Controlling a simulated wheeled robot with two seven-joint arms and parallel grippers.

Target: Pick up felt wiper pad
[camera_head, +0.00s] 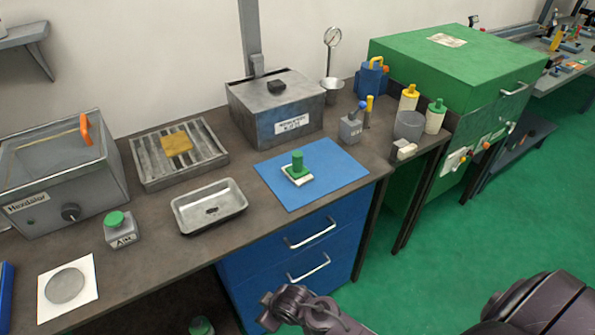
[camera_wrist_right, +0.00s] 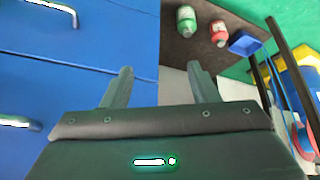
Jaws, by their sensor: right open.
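A small pad with a green knob (camera_head: 297,160) and a white square base (camera_head: 297,176), which looks like the felt wiper pad, stands upright on a blue mat (camera_head: 338,165) on the bench. Nothing touches it. My right gripper shows in the right wrist view (camera_wrist_right: 160,82), with two fingers apart and nothing between them. It is in front of the blue drawers, apart from the pad, which is not in that view. In the head view, part of my right arm shows low at the bottom, but its fingers cannot be made out. My left gripper is not in view.
A metal tray (camera_head: 209,206) lies left of the mat, and a grey lidded box (camera_head: 277,108) stands behind it. Several bottles and a grey cup (camera_head: 409,125) stand to the right. Blue drawers with handles (camera_head: 310,232) are below the bench edge.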

